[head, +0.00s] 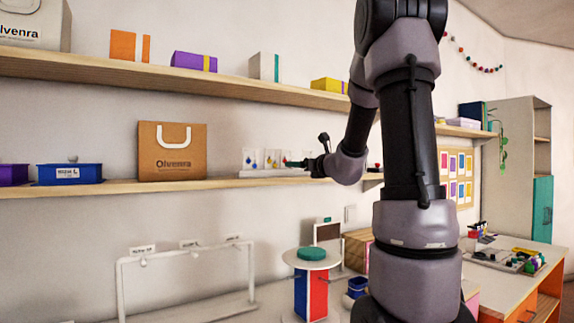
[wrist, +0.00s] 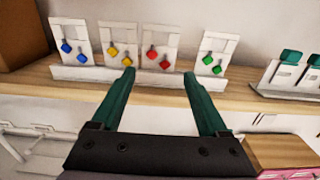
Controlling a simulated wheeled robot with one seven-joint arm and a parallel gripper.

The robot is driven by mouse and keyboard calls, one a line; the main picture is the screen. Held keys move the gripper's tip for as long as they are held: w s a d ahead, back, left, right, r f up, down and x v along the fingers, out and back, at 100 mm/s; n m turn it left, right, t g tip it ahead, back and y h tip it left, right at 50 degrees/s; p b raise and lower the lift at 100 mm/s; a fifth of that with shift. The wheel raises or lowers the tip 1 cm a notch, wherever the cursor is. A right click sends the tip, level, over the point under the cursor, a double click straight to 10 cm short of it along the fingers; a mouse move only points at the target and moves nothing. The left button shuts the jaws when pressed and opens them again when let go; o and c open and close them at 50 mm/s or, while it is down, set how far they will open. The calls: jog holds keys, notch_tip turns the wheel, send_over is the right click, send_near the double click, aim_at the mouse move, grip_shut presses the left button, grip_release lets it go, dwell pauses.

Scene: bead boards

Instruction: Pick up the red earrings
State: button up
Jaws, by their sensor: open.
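The red earrings (wrist: 158,60) hang on a white card in the wrist view, third from the left in a row of cards on a shelf. My gripper (wrist: 158,72) is open, with two green fingers apart and pointing at the row. The red earrings appear between the fingertips in the picture, beyond them, and nothing is held. In the head view my gripper (head: 297,163) is at the shelf by the cards, small and partly blocked by my arm. The red earrings cannot be made out there.
Blue earrings (wrist: 73,52), yellow earrings (wrist: 120,56) and green earrings (wrist: 212,64) hang on neighbouring cards. A white ledge (wrist: 85,74) runs under the cards. A stand with green items (wrist: 289,76) is at right. A brown bag (head: 172,150) stands left on the shelf.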

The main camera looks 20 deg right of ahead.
jog(key=w, duration=0.2)
jog(key=w+a, duration=0.1)
jog(key=w, duration=0.2)
jog(key=shift+a, duration=0.1)
grip_shut()
